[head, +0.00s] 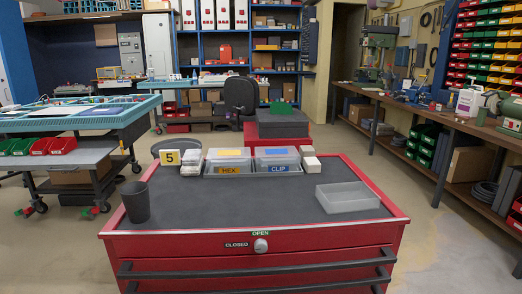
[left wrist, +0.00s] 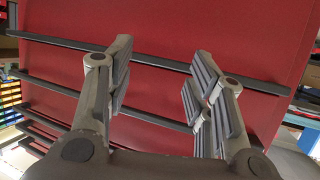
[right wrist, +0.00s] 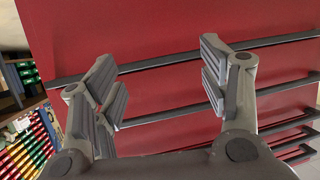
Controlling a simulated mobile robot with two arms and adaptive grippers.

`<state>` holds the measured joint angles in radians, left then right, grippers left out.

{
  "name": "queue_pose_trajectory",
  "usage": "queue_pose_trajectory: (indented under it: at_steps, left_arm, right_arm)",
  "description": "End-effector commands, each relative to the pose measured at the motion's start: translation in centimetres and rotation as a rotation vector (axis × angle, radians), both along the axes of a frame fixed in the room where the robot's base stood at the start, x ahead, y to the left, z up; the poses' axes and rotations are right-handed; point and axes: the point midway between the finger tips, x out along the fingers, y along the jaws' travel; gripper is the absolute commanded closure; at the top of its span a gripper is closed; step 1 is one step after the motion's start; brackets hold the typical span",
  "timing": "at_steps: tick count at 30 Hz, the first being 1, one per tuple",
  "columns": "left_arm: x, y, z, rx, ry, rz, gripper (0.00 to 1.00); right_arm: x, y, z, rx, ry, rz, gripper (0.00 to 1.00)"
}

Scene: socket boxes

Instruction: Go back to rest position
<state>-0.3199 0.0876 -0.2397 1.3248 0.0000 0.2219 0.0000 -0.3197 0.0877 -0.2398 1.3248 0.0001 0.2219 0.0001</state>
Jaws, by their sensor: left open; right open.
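My left gripper (left wrist: 158,88) is open and empty in the left wrist view, in front of the red cabinet's drawer front (left wrist: 150,55). My right gripper (right wrist: 162,88) is open and empty in the right wrist view, also facing the red drawers (right wrist: 160,130). Dark bar handles show behind the fingers in both wrist views; I cannot tell whether the fingers touch them. Neither gripper shows in the head view. There the red cabinet (head: 180,243) has a dark top, with the HEX box (head: 229,163) and CLIP box (head: 278,161) side by side in a grey tray at its back.
On the cabinet top stand a dark cup (head: 136,202) at left, a yellow 5 sign (head: 170,157), small white boxes (head: 311,164), and a translucent tray (head: 347,197) at right. The middle of the top is clear. A workbench (head: 430,115) runs along the right, a blue-framed table (head: 75,120) at left.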

Motion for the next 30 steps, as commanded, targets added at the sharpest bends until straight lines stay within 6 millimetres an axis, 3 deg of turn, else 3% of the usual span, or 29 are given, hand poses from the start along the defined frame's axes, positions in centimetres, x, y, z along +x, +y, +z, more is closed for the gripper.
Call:
queue_pose_trajectory:
  at_steps: [5, 7, 12, 15, 18, 21, 30]
  left_arm:
    - [-9.3, 3.2, -6.1, 0.102, 0.391, 0.018, 0.51]
    - [-13.9, 4.6, -8.1, 0.140, 0.540, 0.025, 0.51]
    - [-24.9, 7.7, -10.5, 0.216, 0.856, 0.039, 0.51]
    - [-29.7, 8.9, -10.7, 0.245, 0.981, 0.044, 0.51]
    - [-32.6, 9.6, -10.8, 0.262, 1.056, 0.047, 0.51]
    - [-33.9, 9.9, -10.9, 0.269, 1.090, 0.048, 0.51]
    - [-34.0, 9.9, -10.9, 0.270, 1.092, 0.048, 0.51]
  right_arm:
    - [-9.3, -3.2, -6.1, -0.102, 0.391, -0.018, 0.32]
    - [-13.9, -4.6, -8.1, -0.140, 0.540, -0.025, 0.32]
    - [-24.9, -7.6, -10.5, -0.216, 0.856, -0.039, 0.32]
    - [-29.7, -8.9, -10.7, -0.245, 0.981, -0.044, 0.32]
    - [-32.6, -9.6, -10.8, -0.262, 1.056, -0.047, 0.32]
    - [-33.9, -9.9, -10.9, -0.270, 1.090, -0.049, 0.32]
    - [-34.0, -9.9, -10.9, -0.270, 1.092, -0.049, 0.32]
